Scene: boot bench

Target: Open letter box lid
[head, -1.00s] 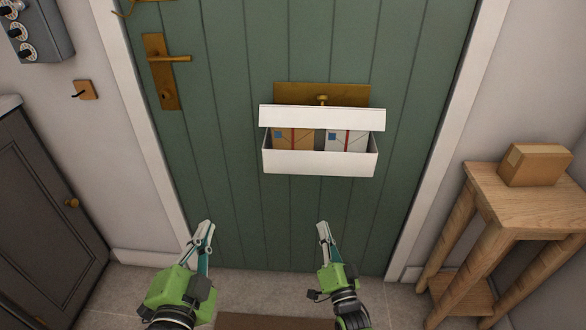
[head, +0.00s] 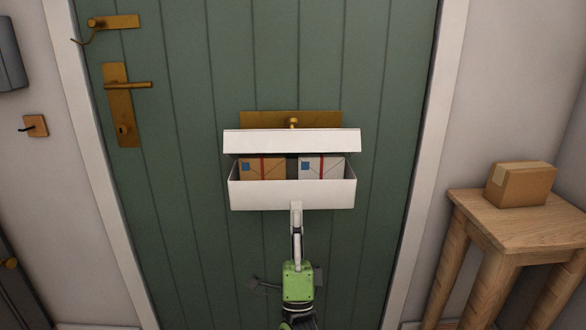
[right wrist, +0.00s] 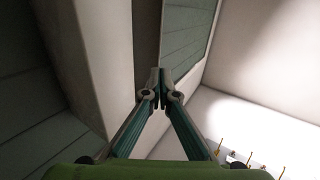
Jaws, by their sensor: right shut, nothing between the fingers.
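The white letter box (head: 250,196) is fixed to the green door. Its white lid (head: 290,141) stands raised above the front wall, and a gap shows inside. A brown parcel (head: 262,169) and a pale parcel (head: 322,169), each with a red stripe, sit side by side in the box. My right gripper (head: 296,206) points up at the lower front edge of the box, its fingers together and empty. I cannot tell whether it touches the box. The shut fingertips also show in the right wrist view (right wrist: 159,85). My left gripper is out of view.
A brass plate with a knob (head: 292,121) is on the door above the lid. A brass door handle (head: 127,85) is at the left. A wooden table (head: 500,232) with a cardboard box (head: 520,184) stands at the right. The door surface around the letter box is clear.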

